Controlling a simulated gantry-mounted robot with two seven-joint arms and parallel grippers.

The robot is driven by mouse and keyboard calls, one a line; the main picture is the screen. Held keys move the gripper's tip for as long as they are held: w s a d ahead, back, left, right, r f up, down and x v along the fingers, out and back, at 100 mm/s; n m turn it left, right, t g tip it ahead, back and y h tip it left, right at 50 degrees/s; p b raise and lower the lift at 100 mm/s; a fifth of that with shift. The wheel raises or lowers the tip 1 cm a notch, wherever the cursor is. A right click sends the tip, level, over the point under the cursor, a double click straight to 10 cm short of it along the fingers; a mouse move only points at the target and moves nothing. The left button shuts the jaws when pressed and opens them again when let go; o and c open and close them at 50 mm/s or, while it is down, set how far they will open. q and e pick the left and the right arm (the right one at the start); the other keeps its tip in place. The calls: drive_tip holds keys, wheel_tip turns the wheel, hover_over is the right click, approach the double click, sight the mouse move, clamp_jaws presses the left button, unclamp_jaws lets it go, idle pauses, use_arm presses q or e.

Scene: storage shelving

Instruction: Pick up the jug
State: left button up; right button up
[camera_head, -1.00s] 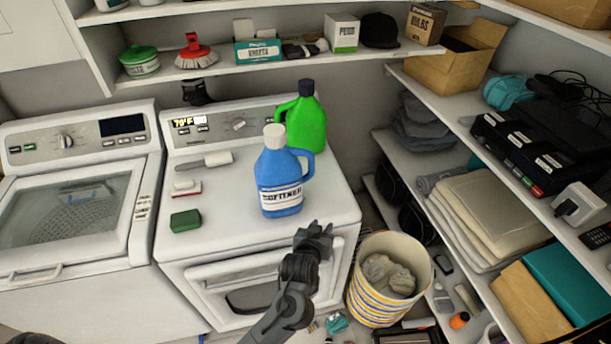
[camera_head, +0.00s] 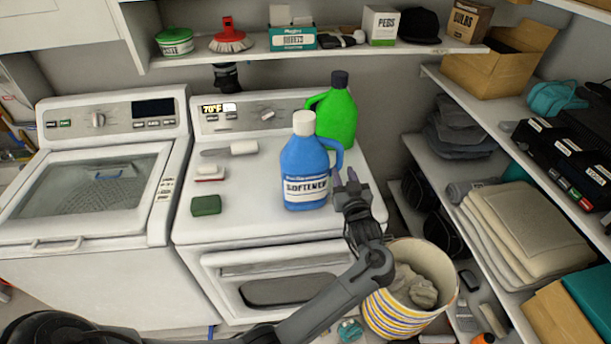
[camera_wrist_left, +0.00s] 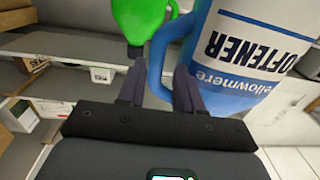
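A blue softener jug (camera_head: 305,172) with a white cap stands upright on the white dryer top, its handle toward the right. A green jug (camera_head: 340,118) with a dark cap stands just behind it. My left gripper (camera_head: 352,184) is open beside the blue jug's handle side. In the left wrist view, the blue jug (camera_wrist_left: 245,50) appears upside down, and its handle (camera_wrist_left: 156,65) shows between the two open fingers (camera_wrist_left: 157,85). Whether the fingers touch the handle I cannot tell. The green jug (camera_wrist_left: 138,18) shows beyond. My right gripper is not in view.
A green block (camera_head: 206,205), a brush (camera_head: 210,173) and a white-handled tool (camera_head: 243,147) lie on the dryer left of the jugs. A striped basket (camera_head: 385,315) stands at the front right. Loaded shelves line the back and right.

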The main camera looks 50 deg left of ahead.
sight(340, 163)
use_arm(q)
drive_tip(key=shift+w+a, duration=0.3)
drive_tip(key=shift+a, duration=0.25)
drive_tip(key=shift+w+a+p, duration=0.3)
drive_tip(key=shift+w+a, duration=0.05)
drive_tip(key=shift+a, duration=0.05)
drive_tip(key=p+x, duration=0.1)
drive_tip(key=x, duration=0.2)
drive_tip(key=shift+w, duration=0.15)
drive_tip(key=shift+w+a+f, duration=0.1)
drive_tip(key=shift+w+a, duration=0.15)
drive_tip(key=shift+a, duration=0.2)
drive_tip(key=shift+c, duration=0.3)
clamp_jaws()
